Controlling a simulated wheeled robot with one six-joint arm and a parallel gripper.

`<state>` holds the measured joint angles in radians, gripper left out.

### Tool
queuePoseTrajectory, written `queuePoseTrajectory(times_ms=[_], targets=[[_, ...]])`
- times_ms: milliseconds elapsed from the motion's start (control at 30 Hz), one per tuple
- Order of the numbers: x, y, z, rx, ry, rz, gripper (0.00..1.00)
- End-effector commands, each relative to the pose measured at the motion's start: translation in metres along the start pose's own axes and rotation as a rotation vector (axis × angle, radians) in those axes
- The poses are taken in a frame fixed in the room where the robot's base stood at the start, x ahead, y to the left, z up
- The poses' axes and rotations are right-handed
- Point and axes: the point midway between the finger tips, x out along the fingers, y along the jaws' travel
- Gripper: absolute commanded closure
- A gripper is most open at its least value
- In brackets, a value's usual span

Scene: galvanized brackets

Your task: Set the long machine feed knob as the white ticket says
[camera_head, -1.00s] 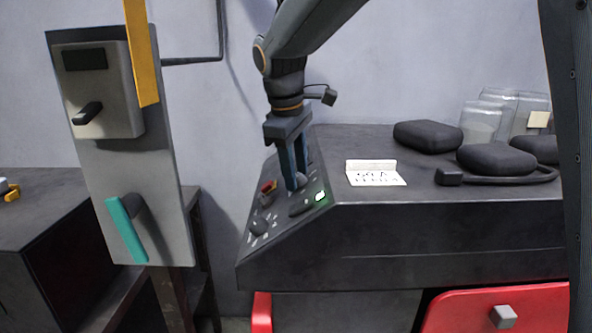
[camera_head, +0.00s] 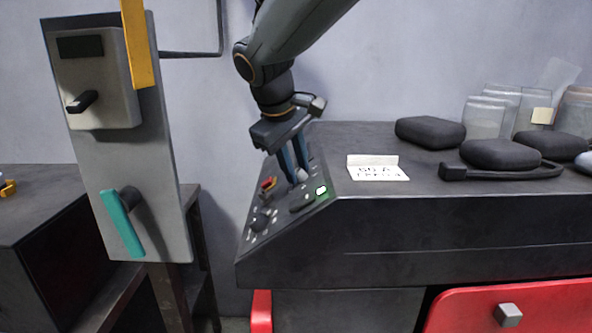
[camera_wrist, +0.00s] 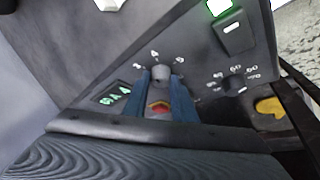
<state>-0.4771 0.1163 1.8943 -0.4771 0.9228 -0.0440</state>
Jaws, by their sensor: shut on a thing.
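My gripper (camera_head: 298,180) is over the sloped panel of the long dark machine (camera_head: 440,220). Its blue fingers are shut on a small grey feed knob (camera_wrist: 160,74), which also shows between the fingertips in the head view (camera_head: 302,175). In the wrist view, the marks 3, 4 and 5 curve around the knob; its pointer is not clear. A small display (camera_wrist: 113,96) beside it shows green characters, seemingly ending in 4. The white ticket (camera_head: 377,173) lies on the machine top; its first line looks like "50 A", and the second is too small to read surely.
The panel also has a numbered dial (camera_wrist: 237,80), a dark rocker (camera_wrist: 234,33) by a green light (camera_head: 321,190), and a red-and-yellow control (camera_head: 268,184). Dark padded items (camera_head: 500,154) and clear bags (camera_head: 487,115) are at right. A grey board with a teal lever (camera_head: 122,223) stands left.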

Motion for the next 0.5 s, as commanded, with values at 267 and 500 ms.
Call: queuePoseTrajectory(times_ms=[267, 500], targets=[[0.0019, -0.0039, 0.0002, 0.128, 0.011, 0.086, 0.98], [0.0007, -0.0040, 0.0004, 0.183, 0.015, 0.121, 0.98]])
